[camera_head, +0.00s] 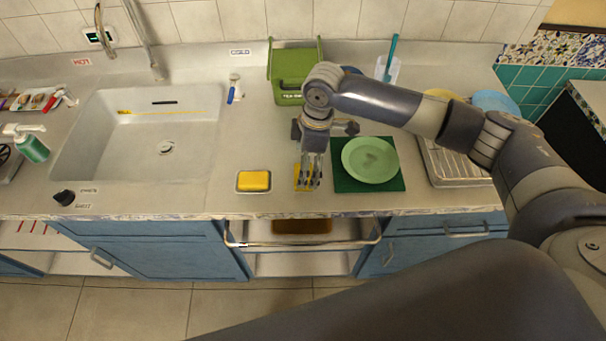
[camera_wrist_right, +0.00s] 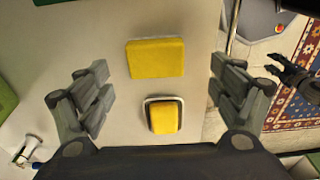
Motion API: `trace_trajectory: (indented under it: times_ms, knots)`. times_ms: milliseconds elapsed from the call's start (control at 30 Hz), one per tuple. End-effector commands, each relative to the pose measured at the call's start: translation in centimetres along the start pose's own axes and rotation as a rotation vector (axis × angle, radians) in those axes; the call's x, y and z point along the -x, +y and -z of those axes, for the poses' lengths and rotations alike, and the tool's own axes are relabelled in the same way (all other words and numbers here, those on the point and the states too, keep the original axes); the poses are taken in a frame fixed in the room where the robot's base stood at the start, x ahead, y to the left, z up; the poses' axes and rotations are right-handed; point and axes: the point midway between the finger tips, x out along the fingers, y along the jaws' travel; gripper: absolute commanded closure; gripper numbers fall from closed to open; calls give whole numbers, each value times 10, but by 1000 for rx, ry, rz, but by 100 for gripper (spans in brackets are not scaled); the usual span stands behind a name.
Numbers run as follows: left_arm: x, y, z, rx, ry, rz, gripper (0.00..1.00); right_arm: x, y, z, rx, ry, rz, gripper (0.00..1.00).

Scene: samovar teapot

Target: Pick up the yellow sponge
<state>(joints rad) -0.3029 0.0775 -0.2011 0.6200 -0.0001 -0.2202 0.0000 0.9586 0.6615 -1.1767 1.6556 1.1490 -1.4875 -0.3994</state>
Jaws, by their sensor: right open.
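A plain yellow sponge (camera_head: 297,183) lies on the counter between the green mat and a small dish, partly hidden by my right gripper in the head view. The right wrist view shows this sponge (camera_wrist_right: 155,58) whole, between the lines of the two fingers and farther from the palm. My right gripper (camera_head: 309,184) points down over it, open and empty, fingers (camera_wrist_right: 162,92) wide apart on either side. A second yellow block (camera_head: 254,181) sits in the dish to the left; it also shows in the wrist view (camera_wrist_right: 165,118). A dark gripper (camera_wrist_right: 292,72), seemingly my left, hangs above the floor, its jaws unclear.
The green mat (camera_head: 341,183) with a pale green plate (camera_head: 370,160) lies just right of the sponge. A green bin (camera_head: 294,60) stands behind. The sink (camera_head: 90,150) is left; a drying rack (camera_head: 460,170) is right. The counter's front edge is close.

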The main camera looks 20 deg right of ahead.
Motion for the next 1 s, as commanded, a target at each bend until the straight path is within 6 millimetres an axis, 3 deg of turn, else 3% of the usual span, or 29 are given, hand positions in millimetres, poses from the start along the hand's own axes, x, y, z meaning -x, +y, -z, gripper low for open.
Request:
trace_trajectory:
  times_ms: [167,500,767,967,1000]
  knots:
    - [5,-1,-1,2,-2,1,60,-12,1,0,0,-1,0,14]
    - [20,-3,1,2,-1,3,60,-56,4,1,1,-1,0,14]
    - [19,-4,4,1,2,5,60,-60,5,1,2,0,-2,14]
    - [19,-4,4,1,3,5,60,-60,5,1,1,0,-2,54]
    - [19,-4,4,0,3,4,60,-60,5,1,1,0,-2,54]
